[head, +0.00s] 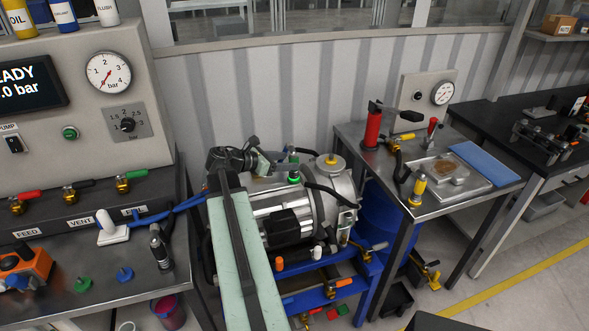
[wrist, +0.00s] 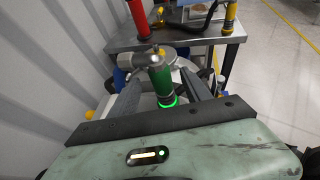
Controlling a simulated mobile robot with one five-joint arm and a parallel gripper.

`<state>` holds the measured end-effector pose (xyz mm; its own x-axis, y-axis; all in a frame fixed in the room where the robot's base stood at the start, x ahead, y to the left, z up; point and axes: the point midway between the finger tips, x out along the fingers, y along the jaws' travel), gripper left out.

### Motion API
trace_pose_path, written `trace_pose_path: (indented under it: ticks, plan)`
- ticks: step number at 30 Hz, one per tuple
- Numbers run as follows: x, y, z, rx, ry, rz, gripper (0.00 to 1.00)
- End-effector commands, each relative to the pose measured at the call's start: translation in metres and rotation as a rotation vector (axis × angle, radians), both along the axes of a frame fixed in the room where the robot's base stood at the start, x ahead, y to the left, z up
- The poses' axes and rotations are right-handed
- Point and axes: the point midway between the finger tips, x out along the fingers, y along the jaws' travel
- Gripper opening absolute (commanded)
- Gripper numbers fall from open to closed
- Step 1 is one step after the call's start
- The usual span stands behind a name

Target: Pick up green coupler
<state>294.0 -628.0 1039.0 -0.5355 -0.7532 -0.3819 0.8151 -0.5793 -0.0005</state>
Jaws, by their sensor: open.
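The green coupler (wrist: 160,82) stands in the wrist view as a green cylinder with a metal top and a glowing green ring at its base. In the head view a small green part of it (head: 294,176) shows on top of the drive unit (head: 285,205), partly hidden by my gripper. My gripper (wrist: 163,90) is open. In the wrist view its two grey fingers lie to the left and right of the coupler. I cannot tell whether either finger touches it.
A left bench has valves, a pressure gauge (head: 108,72), a green cap (head: 82,284) and a blue cap (head: 125,273). Hoses run close around the drive unit.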

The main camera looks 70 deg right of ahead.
Motion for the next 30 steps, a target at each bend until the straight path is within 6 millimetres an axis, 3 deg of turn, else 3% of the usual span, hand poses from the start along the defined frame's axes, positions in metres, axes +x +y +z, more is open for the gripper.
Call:
trace_pose_path:
  ticks: [6,12,13,19,30]
  plan:
    - [-0.020,-0.028,-0.017,-0.001,-0.001,-0.003,0.56]
    - [-0.022,-0.030,-0.015,0.000,0.000,-0.001,0.56]
    - [-0.022,-0.030,-0.015,0.000,0.000,-0.001,0.53]
    - [-0.022,-0.030,-0.015,0.000,0.000,-0.002,0.00]
    - [-0.023,-0.030,-0.011,-0.001,0.000,-0.004,0.00]
